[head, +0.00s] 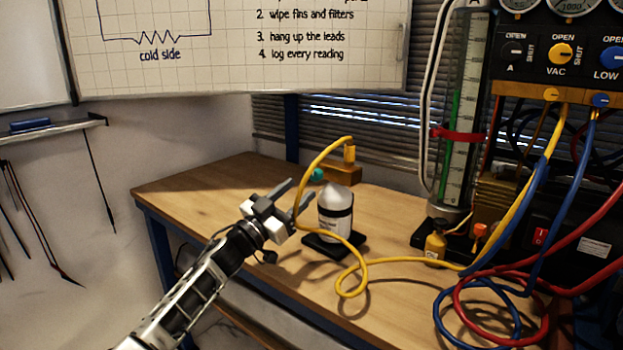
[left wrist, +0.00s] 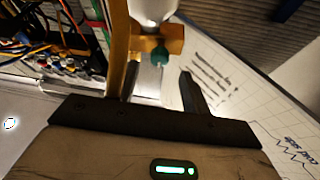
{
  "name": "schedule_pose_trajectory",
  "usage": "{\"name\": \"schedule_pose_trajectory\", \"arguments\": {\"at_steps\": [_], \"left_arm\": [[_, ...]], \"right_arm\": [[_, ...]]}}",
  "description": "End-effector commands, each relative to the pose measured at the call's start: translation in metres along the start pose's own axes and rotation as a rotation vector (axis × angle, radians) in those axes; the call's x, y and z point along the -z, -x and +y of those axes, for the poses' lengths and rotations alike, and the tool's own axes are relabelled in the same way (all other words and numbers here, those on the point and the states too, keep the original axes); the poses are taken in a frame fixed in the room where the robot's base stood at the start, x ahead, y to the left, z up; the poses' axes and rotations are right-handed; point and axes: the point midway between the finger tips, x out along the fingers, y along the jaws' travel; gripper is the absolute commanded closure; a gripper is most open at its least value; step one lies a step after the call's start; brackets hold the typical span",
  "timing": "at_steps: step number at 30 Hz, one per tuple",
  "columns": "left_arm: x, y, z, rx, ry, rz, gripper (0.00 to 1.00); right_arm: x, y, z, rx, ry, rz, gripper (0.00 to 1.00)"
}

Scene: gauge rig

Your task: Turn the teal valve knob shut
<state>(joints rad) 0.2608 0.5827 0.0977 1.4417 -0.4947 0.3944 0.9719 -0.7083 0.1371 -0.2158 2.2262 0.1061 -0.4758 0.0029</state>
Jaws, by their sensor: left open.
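The teal valve knob (head: 317,175) sits on the left side of a small brass valve block (head: 343,174) near the back of the bench. It also shows in the left wrist view (left wrist: 157,57), beyond the fingers. My left gripper (head: 294,186) is open and empty, to the left of the knob in the head view. Its fingers also show in the left wrist view (left wrist: 145,84), one on each side of the knob's line, with a gap before it. How far the knob is turned is too small to tell. My right gripper is in neither view.
A yellow hose (head: 301,210) loops from the valve block across the bench (head: 205,186). A gauge panel (head: 560,48) and coiled hoses crowd the right.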

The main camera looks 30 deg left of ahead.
Motion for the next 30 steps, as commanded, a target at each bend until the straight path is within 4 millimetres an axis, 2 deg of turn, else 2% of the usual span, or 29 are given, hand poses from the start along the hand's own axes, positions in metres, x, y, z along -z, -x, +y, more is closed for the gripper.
{"name": "schedule_pose_trajectory", "arguments": {"at_steps": [3, 9, 21, 22, 26, 27, 30], "left_arm": [[0.001, -0.024, -0.001, 0.002, 0.001, 0.003, 0.53], [0.0, -0.049, 0.0, 0.001, 0.001, 0.001, 0.53], [-0.001, -0.056, 0.0, 0.0, 0.001, -0.001, 0.53], [-0.001, -0.056, 0.001, 0.0, 0.001, -0.001, 0.59], [-0.001, -0.056, 0.001, 0.0, 0.001, -0.001, 0.95], [-0.001, -0.056, 0.001, 0.0, 0.001, -0.001, 0.98], [-0.001, -0.055, 0.001, 0.0, 0.0, -0.001, 0.98]], "right_arm": [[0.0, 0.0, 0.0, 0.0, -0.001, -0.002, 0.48], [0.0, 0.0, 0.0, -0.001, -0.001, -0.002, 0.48], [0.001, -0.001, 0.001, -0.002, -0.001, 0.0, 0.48], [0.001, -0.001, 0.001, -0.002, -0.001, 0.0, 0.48], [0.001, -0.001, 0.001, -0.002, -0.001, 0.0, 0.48], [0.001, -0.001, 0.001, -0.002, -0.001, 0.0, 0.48], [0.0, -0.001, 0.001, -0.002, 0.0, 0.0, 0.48]]}}
